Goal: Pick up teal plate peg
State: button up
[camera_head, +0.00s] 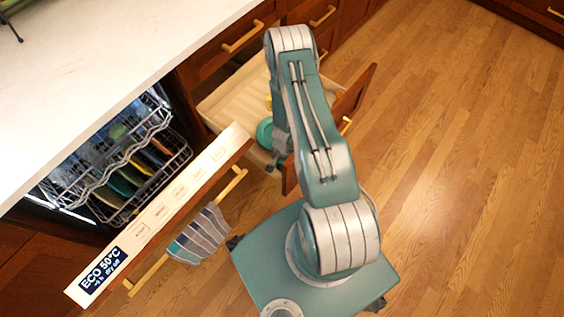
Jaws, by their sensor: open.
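A teal round piece (264,132), which looks like the teal plate peg, shows in the open drawer, partly hidden behind my arm. My gripper (274,161) points down over the drawer at the left of my arm. Only a small grey and dark part of it shows, just below and right of the teal piece. It looks open with nothing seen in it. Whether it touches the teal piece cannot be told.
The open drawer (228,101) has a wooden front (352,96) to the right. The dishwasher door (160,215) is open at left, with a towel (203,236) on its handle. Several plates stand in the rack (172,172). The white counter (90,70) is mostly clear.

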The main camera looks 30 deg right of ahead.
jog(key=shift+a, duration=0.1)
jog(key=c, duration=0.9)
